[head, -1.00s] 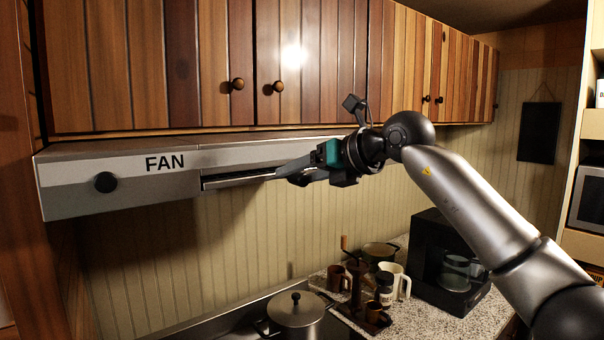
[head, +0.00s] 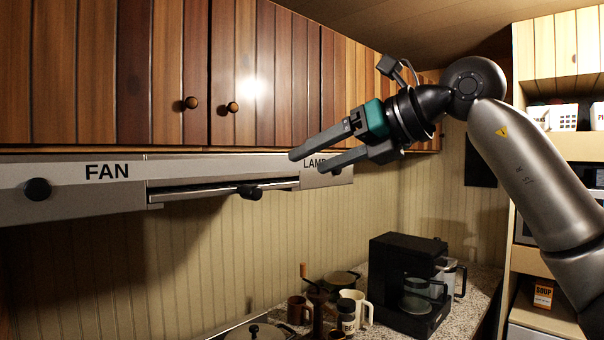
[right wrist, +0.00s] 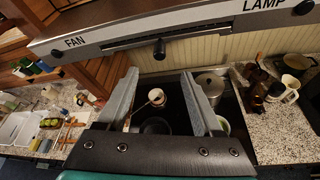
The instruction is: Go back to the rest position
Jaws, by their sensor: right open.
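My right gripper (head: 304,162) is raised in front of the range hood (head: 95,205), near its LAMP label. Its two fingers are apart with nothing between them. In the right wrist view the open fingers (right wrist: 165,84) frame the stove area below, and the hood (right wrist: 190,30) runs across the top with its FAN and LAMP labels. A dark knob (head: 250,192) sits on the hood's slot, to the left of the fingertips in the head view and clear of them. It also shows in the right wrist view (right wrist: 159,49). My left gripper is not in view.
Wooden cabinets (head: 120,80) hang above the hood. A coffee maker (head: 405,285), mugs and a jar stand on the counter below right. Shelves (head: 565,148) stand at the right. The right wrist view shows a pot (right wrist: 211,84) and a left counter (right wrist: 70,110) with several items.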

